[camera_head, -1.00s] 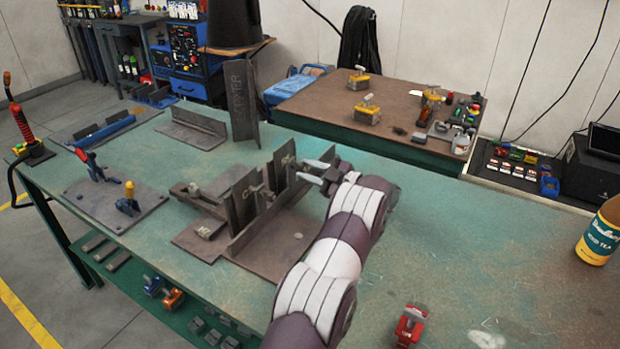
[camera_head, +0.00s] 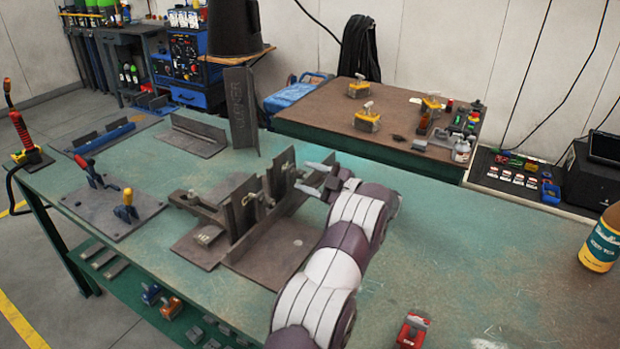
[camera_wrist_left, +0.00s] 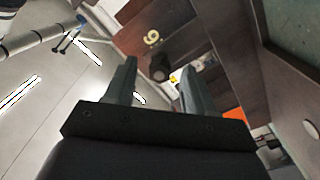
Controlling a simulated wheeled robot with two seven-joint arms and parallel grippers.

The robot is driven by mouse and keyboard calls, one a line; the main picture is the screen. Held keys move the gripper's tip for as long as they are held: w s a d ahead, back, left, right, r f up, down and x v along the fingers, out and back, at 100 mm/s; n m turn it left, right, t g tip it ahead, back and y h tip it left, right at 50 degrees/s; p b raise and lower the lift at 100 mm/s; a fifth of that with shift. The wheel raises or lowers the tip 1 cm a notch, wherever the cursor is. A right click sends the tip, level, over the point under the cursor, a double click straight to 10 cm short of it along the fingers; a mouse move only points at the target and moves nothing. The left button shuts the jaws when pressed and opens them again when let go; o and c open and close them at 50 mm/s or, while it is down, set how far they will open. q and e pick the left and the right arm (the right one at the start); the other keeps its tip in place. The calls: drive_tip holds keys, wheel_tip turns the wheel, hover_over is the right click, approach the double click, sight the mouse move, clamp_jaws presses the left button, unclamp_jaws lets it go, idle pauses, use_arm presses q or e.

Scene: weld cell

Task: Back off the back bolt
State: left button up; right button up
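A dark steel fixture (camera_head: 240,225) with upright plates stands on the green bench. A small bolt head (camera_head: 268,198) and another bolt (camera_head: 289,172) show at its plates. My left gripper (camera_head: 306,176) is at the right of the rearmost upright plate, its fingers pointing toward it, apart and empty. In the left wrist view the two fingers (camera_wrist_left: 158,72) are spread, with a dark round bolt head (camera_wrist_left: 159,70) seen beyond and between them, on a brown plate (camera_wrist_left: 170,45) marked with a yellow numeral. Contact between fingers and bolt is not visible. My right gripper is out of view.
A plate with red and yellow-handled clamps (camera_head: 105,200) lies to the left. A tall angle piece (camera_head: 241,110) stands behind the fixture. The bench's right middle is clear.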

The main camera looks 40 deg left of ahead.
use_arm(q)
drive_tip(key=v, duration=1.2)
drive_tip(key=shift+d, duration=0.35)
